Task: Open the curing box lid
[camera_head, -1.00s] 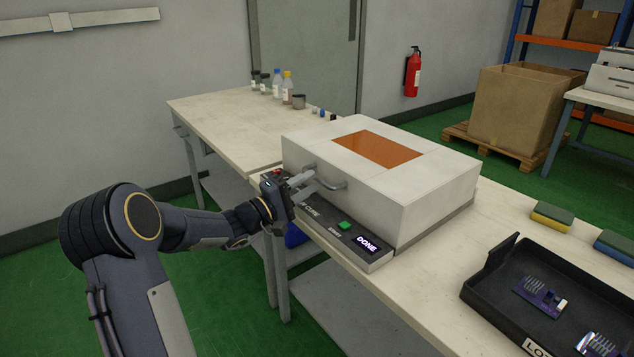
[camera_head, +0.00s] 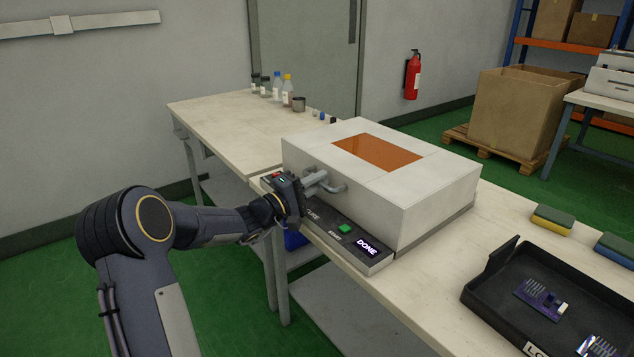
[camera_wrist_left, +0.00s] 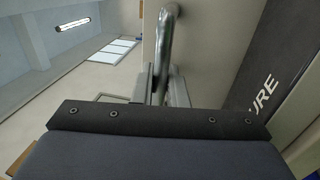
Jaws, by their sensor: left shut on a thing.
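The curing box (camera_head: 430,199) is a white box with an orange window (camera_head: 378,153) in its top. It stands on the table and its lid looks closed. A dark front panel (camera_head: 330,232) carries a green button and a display reading DONE. My left gripper (camera_head: 318,184) is at the metal handle (camera_head: 340,187) on the box's front, shut on it. In the left wrist view the handle (camera_wrist_left: 167,40) runs down between the fingers (camera_wrist_left: 163,88). The fingers partly hide the handle in the head view. My right gripper is not in view.
A black tray (camera_head: 478,288) with circuit boards lies at the right front of the table. Sponges (camera_head: 552,220) lie behind it. Small bottles (camera_head: 277,83) and a cup stand on the far table. The space above the box is free.

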